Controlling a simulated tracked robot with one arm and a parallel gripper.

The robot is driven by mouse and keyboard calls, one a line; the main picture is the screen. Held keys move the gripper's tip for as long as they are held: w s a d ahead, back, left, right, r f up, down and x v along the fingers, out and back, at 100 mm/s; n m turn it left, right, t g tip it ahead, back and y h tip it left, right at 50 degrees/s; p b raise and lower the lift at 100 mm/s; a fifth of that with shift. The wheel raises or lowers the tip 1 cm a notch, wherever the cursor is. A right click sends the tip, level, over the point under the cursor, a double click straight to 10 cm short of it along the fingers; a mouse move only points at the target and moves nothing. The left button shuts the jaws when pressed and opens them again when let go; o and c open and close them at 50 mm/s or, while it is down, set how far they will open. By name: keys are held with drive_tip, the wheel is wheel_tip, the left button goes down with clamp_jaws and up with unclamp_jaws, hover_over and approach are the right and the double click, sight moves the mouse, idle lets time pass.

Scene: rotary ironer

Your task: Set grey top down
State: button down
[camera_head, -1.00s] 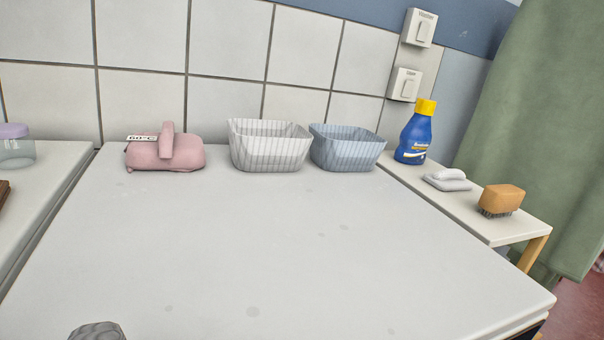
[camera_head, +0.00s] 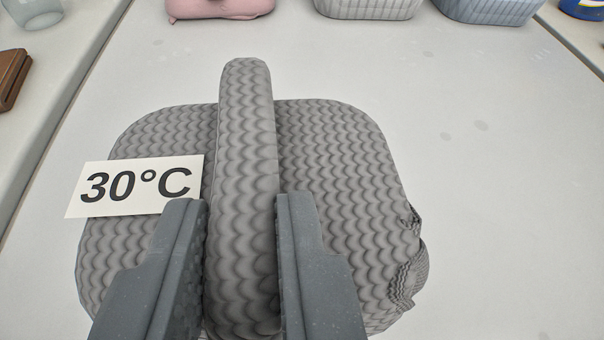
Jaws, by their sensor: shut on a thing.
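The grey top (camera_head: 335,170) is a folded, knitted-looking bundle with a raised band across its middle and a white tag (camera_head: 140,186) reading 30°C on its left. My gripper (camera_head: 243,205) has one finger on each side of the raised band and is shut on it. The bundle is in the lower middle of the view, over the white worktop (camera_head: 500,220). I cannot tell whether its underside touches the worktop.
At the back stand a pink folded bundle (camera_head: 220,8), a white basket (camera_head: 368,8) and a blue-grey basket (camera_head: 490,10). A blue bottle (camera_head: 582,8) shows at the top right corner. A brown object (camera_head: 12,78) lies on the left surface beyond a gap. The worktop to the right is clear.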

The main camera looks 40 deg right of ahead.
sight(262, 308)
drive_tip(key=shift+w+d+f, duration=0.15)
drive_tip(key=shift+d+f, duration=0.05)
drive_tip(key=shift+d, duration=0.2)
drive_tip(key=shift+a+f, duration=0.1)
drive_tip(key=shift+f, duration=1.55)
drive_tip(key=shift+f, duration=0.1)
drive_tip(key=c, duration=1.3)
unclamp_jaws()
drive_tip(key=shift+c, duration=0.2)
drive_tip(key=v, duration=1.2)
drive_tip(key=shift+b, duration=0.35)
